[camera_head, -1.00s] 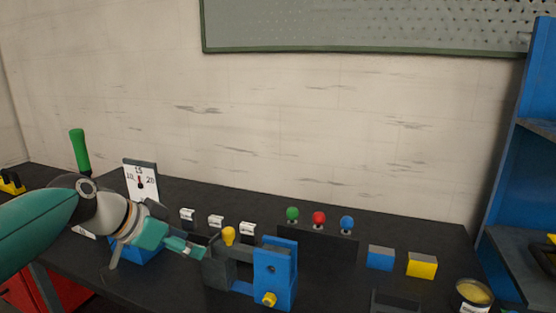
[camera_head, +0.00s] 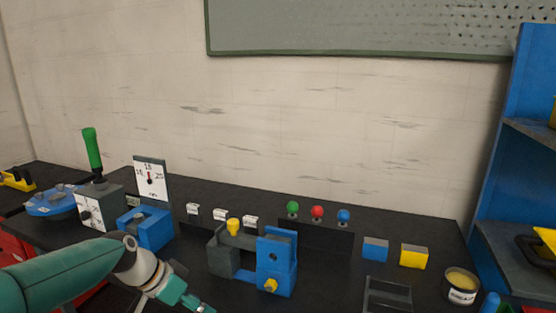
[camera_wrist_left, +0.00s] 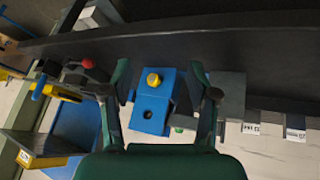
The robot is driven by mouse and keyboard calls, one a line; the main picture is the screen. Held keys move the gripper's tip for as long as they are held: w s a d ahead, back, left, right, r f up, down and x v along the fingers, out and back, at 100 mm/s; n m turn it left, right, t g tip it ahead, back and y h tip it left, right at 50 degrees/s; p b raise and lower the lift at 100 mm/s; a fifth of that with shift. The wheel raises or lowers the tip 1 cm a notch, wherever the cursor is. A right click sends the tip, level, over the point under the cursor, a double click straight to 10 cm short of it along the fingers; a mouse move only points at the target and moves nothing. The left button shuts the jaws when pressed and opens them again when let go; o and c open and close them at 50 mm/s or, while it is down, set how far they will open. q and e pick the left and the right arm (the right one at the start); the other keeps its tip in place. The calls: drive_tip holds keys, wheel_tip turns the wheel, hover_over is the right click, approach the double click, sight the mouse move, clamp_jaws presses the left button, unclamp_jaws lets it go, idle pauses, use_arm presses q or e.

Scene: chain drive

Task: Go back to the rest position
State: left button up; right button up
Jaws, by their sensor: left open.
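My left gripper (camera_head: 195,305) is low in the head view, at the bottom edge, in front of the bench fixtures and partly cut off. In the left wrist view the two fingers of my left gripper (camera_wrist_left: 160,72) stand wide apart with nothing held between them. The blue block with a yellow knob (camera_wrist_left: 145,118) shows beyond and between them. In the head view this blue block (camera_head: 275,262) stands to the right of my gripper, clear of it. My right gripper is not in view.
A grey block with a yellow knob (camera_head: 222,258) adjoins the blue block. At left stand a green-handled lever unit (camera_head: 92,150), a dial plate (camera_head: 150,180) and a blue vise-like block (camera_head: 155,232). Blue (camera_head: 375,250) and yellow (camera_head: 414,256) blocks and a tin (camera_head: 460,287) lie right.

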use_arm(q)
drive_tip(key=s+d+f+n+g, duration=0.1)
drive_tip(key=s+f, duration=0.3)
drive_tip(key=f, duration=0.3)
drive_tip(key=s+d+f+g, duration=0.1)
drive_tip(key=s+f+g, duration=0.15)
drive_tip(key=f, duration=0.45)
drive_tip(key=s+f+n, duration=0.1)
drive_tip(key=s+f, duration=0.3)
drive_tip(key=f, duration=0.3)
drive_tip(key=s+d+f+n+y+p, duration=0.1)
drive_tip(key=s+d+f+n, duration=0.2)
drive_tip(key=s+f+n, duration=0.4)
drive_tip(key=shift+s+f+n+t+y, duration=0.45)
drive_tip(key=shift+s+f, duration=1.8)
drive_tip(key=shift+s, duration=2.15)
drive_tip(key=shift+d, duration=0.1)
